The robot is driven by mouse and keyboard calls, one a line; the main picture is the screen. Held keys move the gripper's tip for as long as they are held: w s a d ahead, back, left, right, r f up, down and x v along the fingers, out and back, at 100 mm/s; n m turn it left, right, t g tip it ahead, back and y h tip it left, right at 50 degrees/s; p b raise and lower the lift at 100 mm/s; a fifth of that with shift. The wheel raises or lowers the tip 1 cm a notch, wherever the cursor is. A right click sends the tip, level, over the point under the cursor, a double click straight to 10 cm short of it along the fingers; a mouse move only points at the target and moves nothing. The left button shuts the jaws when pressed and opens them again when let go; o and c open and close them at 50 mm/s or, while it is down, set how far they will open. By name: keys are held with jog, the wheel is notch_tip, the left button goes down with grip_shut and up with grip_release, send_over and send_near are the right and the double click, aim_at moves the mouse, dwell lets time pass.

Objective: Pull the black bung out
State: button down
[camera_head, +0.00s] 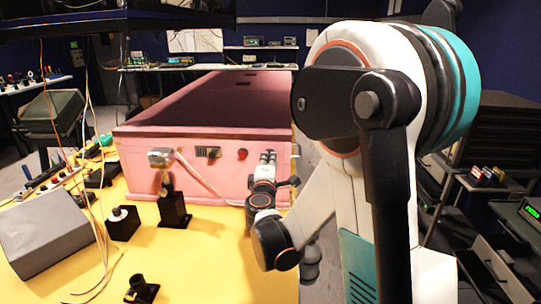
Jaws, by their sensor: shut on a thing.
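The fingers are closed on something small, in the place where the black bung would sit. The bung itself is hidden by the fingers and too small to make out, so I cannot tell how far it sits in the wall.
The front face also bears a switch panel (208,152) and a red button (242,154). A metal-headed device on a black stand (173,208), a black block (123,223) and a grey box (45,235) stand on the table's left. Loose wires hang at left.

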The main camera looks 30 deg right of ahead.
jog(key=v, duration=0.3)
jog(key=shift+s+a, duration=0.2)
jog(key=shift+s, duration=0.1)
dwell(0.6)
